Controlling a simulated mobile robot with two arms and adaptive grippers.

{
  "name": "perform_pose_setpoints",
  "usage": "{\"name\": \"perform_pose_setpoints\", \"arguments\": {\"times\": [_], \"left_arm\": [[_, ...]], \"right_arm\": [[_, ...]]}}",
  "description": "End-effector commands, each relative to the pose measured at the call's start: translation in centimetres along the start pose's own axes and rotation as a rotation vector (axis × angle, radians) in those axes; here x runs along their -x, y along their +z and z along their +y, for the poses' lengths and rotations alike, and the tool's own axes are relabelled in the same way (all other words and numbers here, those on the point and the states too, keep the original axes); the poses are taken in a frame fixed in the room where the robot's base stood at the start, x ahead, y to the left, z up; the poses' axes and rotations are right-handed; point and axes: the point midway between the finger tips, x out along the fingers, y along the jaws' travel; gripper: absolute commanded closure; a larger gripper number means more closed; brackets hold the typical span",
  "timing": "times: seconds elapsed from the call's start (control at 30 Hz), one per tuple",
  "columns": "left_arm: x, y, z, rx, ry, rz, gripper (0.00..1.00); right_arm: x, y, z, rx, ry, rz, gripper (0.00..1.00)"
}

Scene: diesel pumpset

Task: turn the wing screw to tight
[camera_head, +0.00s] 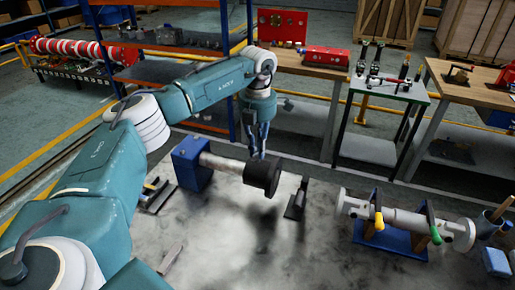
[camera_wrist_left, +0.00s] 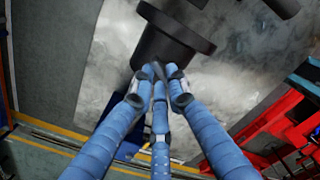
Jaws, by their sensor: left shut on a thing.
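My left gripper (camera_head: 257,154) comes down from above at the far side of the black flanged hub (camera_head: 262,176), which sits on a pale horizontal shaft (camera_head: 223,164). In the left wrist view its three blue fingers (camera_wrist_left: 160,76) meet at the rim of the black hub (camera_wrist_left: 170,35). They are shut on a small dark piece at the rim, which I take to be the wing screw (camera_wrist_left: 158,69). The fingers hide most of it, and its turn cannot be read. In the head view the hub and fingers hide it. My right gripper is not in view.
A blue block (camera_head: 192,163) holds the shaft's left end, and a dark upright bracket (camera_head: 297,199) stands at its right. A pale pipe with yellow and green levers (camera_head: 405,220) lies at the right. Shelving and workbenches (camera_head: 310,68) stand behind; the front bench top is mostly clear.

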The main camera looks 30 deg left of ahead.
Motion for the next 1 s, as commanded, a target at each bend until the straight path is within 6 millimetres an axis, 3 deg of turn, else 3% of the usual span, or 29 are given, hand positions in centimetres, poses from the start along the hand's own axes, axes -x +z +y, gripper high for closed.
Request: {"name": "perform_pose_setpoints", "arguments": {"times": [1.0], "left_arm": [[0.3,0.52,-0.03,-0.885,0.006,-0.006,1.0]], "right_arm": [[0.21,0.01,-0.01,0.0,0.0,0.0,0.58]]}}
